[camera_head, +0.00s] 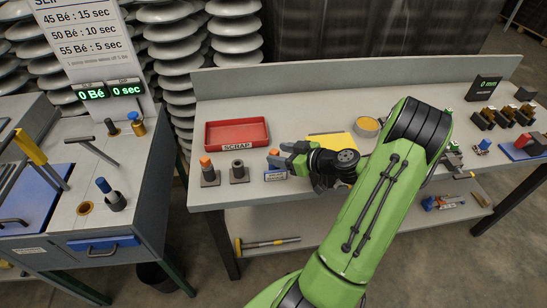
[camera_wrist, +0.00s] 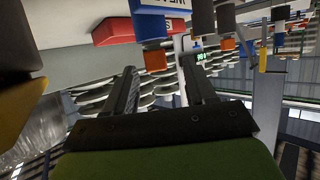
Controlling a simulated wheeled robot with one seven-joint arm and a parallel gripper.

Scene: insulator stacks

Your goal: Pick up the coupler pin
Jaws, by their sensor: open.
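A small orange-topped pin (camera_head: 273,153) stands at a blue holder with a white label (camera_head: 275,176); it is probably the coupler pin, but the label is too small to read. My gripper (camera_head: 287,160) is open beside it, low over the bench, pointing left. In the wrist view, which is upside down, the orange top (camera_wrist: 155,60) shows between the two open fingers (camera_wrist: 158,72), below the blue holder (camera_wrist: 160,6). I cannot tell if the fingers touch it. A second orange-topped piece (camera_head: 206,164) stands in a dark base farther left.
A grey hollow post (camera_head: 238,171) stands between the two orange tops. A red SCRAP tray (camera_head: 237,133) lies behind. A yellow sheet (camera_head: 325,140) and round dish (camera_head: 367,126) are near my arm. A second table (camera_head: 100,215) stands left across a gap.

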